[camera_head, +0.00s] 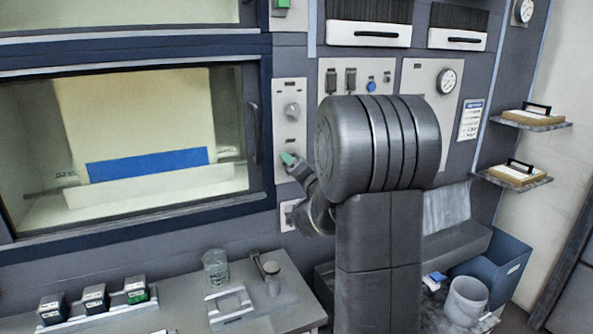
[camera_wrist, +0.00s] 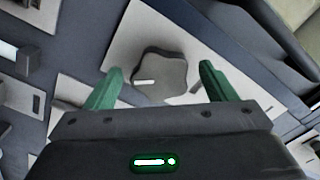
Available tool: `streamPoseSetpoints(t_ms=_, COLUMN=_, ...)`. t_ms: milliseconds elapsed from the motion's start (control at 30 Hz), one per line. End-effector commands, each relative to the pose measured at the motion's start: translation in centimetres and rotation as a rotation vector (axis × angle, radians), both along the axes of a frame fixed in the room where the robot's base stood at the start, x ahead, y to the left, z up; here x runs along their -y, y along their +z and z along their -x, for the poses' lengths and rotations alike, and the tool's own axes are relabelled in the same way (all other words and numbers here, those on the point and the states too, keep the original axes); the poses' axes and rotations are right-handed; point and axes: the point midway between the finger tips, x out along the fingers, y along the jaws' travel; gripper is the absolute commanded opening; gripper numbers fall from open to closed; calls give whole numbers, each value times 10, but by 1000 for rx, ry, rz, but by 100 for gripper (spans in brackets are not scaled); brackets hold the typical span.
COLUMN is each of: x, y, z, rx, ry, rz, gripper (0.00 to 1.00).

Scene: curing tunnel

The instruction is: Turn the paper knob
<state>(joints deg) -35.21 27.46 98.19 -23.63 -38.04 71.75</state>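A grey lobed knob (camera_wrist: 160,72) with a white pointer mark sits on a pale plate (camera_wrist: 130,40) in the wrist view. My gripper (camera_wrist: 159,76) is open, with one green finger on each side of the knob and visible gaps between. In the head view my gripper (camera_head: 289,159) is at the lower part of a pale panel (camera_head: 290,88) right of the window. The knob facing it is mostly hidden there. Another grey knob (camera_head: 292,111) shows above it on the same panel. I cannot read any label naming the paper knob.
A dark-framed window (camera_head: 130,235) with a handle (camera_head: 254,130) stands left of the panel. Below is a grey bench (camera_head: 185,285) with a glass beaker (camera_head: 216,267) and several small dark boxes (camera_head: 95,298). A blue bin (camera_head: 497,262) and a white bucket (camera_head: 465,300) stand at right.

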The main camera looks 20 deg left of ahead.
Motion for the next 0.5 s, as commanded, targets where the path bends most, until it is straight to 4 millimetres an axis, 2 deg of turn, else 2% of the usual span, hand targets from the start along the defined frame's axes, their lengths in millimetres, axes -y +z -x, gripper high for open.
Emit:
streamPoseSetpoints(t_ms=267, x=7, y=0, z=6, rx=0, ry=-1, rz=0, gripper=78)
streamPoseSetpoints(t_ms=500, x=41, y=-1, z=34, rx=2, ry=-2, rz=-1, gripper=78)
